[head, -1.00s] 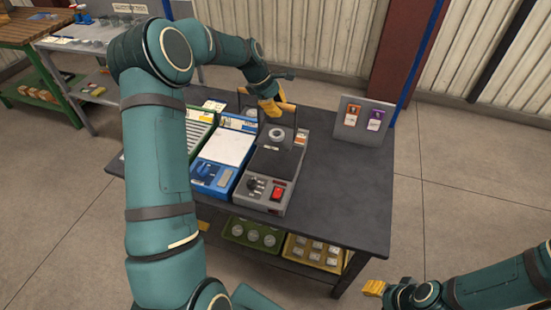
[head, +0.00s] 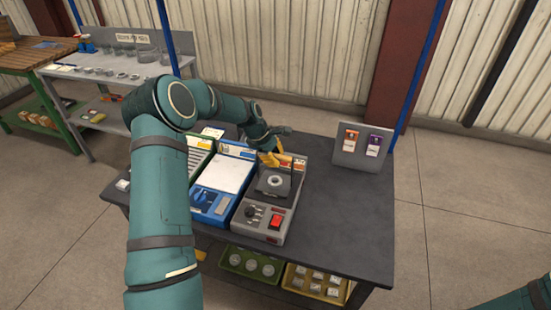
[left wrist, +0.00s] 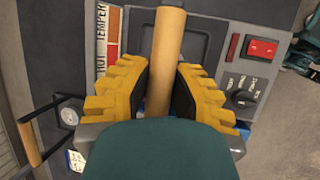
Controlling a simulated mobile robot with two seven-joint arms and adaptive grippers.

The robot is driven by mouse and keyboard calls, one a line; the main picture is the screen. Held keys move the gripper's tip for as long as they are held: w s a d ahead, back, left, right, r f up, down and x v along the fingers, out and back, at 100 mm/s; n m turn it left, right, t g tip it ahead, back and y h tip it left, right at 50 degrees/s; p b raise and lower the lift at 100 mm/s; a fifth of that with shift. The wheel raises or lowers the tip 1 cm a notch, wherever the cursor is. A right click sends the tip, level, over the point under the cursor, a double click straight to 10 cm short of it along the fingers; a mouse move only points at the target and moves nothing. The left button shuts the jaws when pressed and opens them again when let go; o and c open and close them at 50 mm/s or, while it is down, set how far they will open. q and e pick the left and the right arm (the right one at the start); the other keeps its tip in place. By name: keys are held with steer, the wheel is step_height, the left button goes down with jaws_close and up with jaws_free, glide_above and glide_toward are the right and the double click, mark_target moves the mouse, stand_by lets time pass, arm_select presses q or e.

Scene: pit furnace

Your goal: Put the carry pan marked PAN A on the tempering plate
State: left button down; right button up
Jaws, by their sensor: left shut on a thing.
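My left gripper (head: 268,158) is over the back of the grey tempering unit. In the left wrist view its yellow jaws (left wrist: 157,95) are shut around a wooden rod-shaped handle (left wrist: 169,40), taken as the carry pan's. The dark pan with a grey ring-shaped piece (head: 275,181) shows over the unit's plate area in the head view. I cannot tell whether it touches the plate. The PAN A mark is not readable. The tempering unit (head: 263,231) has a black knob and red switch. My right gripper is out of view.
A blue unit with a white top (head: 225,175) stands left of the tempering unit. A sign board with two cards (head: 362,149) is at the back right. The table's right part (head: 335,215) is clear. Another wooden-handled item (left wrist: 30,145) shows in the left wrist view.

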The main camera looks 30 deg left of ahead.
arm_select(q)
steer(key=c, duration=1)
jaws_free()
steer(key=shift+f, duration=0.1)
steer(key=shift+o, duration=0.2)
steer(key=p+v, duration=0.1)
steer(key=v, duration=1.1)
steer(key=shift+r+p, duration=0.2)
steer(key=shift+p, duration=0.2)
